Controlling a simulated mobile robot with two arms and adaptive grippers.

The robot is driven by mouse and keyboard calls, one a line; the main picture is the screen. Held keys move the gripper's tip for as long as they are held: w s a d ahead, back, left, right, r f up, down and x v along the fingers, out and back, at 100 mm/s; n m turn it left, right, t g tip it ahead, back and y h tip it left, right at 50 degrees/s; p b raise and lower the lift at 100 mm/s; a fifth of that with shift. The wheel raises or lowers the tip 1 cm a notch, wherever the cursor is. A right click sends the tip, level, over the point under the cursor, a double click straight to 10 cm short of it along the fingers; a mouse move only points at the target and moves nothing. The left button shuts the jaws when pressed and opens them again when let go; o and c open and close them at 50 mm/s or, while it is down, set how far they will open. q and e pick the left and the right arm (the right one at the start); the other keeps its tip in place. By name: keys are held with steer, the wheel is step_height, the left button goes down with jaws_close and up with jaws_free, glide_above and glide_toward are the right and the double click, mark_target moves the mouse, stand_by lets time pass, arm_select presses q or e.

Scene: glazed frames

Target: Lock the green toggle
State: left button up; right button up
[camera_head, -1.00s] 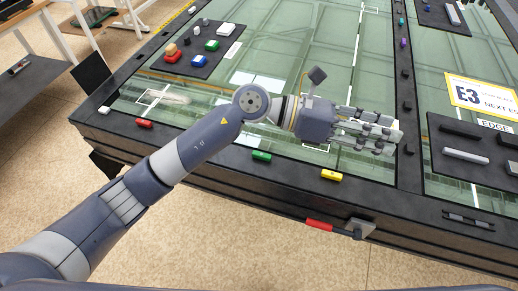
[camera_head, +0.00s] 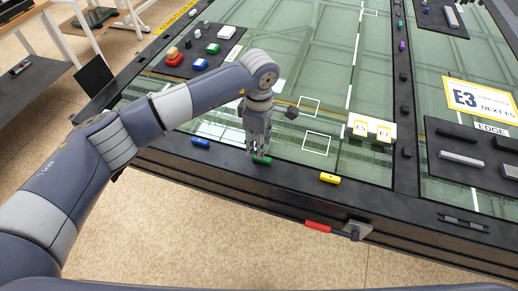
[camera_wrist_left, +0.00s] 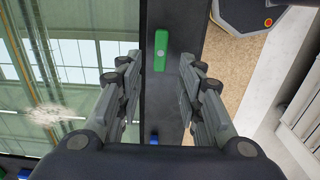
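The green toggle (camera_head: 261,160) is a small green block on the black front rim of the table (camera_head: 290,172). My left gripper (camera_head: 259,150) points down just over it in the head view and partly hides it. In the left wrist view the green toggle (camera_wrist_left: 161,50), with a pale round spot on it, lies between the spread fingertips of the left gripper (camera_wrist_left: 161,66). The fingers are open and I see no contact with the toggle. My right gripper is in neither view.
A blue toggle (camera_head: 200,142) and a yellow toggle (camera_head: 328,178) sit on the same rim, either side of the green one. A red handle (camera_head: 317,226) sticks out at the table's front side. White cards (camera_head: 373,130) stand on the glass behind.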

arm_select(q)
steer(key=shift+f+p, duration=0.7)
steer(key=shift+f, duration=1.9)
jaws_close()
